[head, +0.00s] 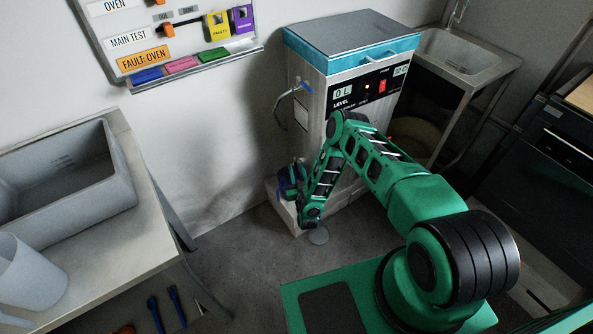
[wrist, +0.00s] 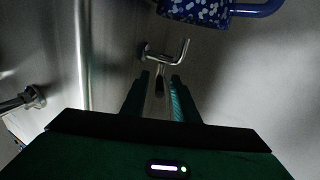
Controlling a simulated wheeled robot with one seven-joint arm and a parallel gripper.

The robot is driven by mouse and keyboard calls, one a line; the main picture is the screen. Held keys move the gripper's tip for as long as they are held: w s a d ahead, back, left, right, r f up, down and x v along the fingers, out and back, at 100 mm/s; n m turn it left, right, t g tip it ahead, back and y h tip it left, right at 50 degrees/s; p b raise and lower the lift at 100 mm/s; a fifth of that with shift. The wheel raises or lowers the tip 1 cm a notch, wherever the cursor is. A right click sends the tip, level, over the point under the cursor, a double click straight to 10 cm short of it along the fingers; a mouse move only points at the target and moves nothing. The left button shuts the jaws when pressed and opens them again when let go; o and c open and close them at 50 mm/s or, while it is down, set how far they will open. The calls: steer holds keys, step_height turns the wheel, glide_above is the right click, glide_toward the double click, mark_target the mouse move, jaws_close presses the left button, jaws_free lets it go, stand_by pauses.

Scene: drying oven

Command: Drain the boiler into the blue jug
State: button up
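The boiler (head: 345,85) is a grey cabinet with a teal rim, standing against the wall. Its display reads 0 L. The blue jug (head: 285,191) is at the boiler's lower left, partly hidden by my arm. In the wrist view the speckled jug (wrist: 200,9) shows at the top edge, with its blue handle to the right. A bent metal drain lever (wrist: 166,50) lies just ahead of my fingertips. My gripper (wrist: 160,78) is open, with its fingers apart and the lever's stem seen between them. I cannot tell whether they touch it.
A sink (head: 455,50) stands right of the boiler. A bench (head: 110,230) with a grey basin (head: 70,180) and a pale jug (head: 30,275) is at left. A dark oven (head: 545,150) is at right.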

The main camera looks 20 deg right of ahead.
jaws_close()
stand_by(1.5)
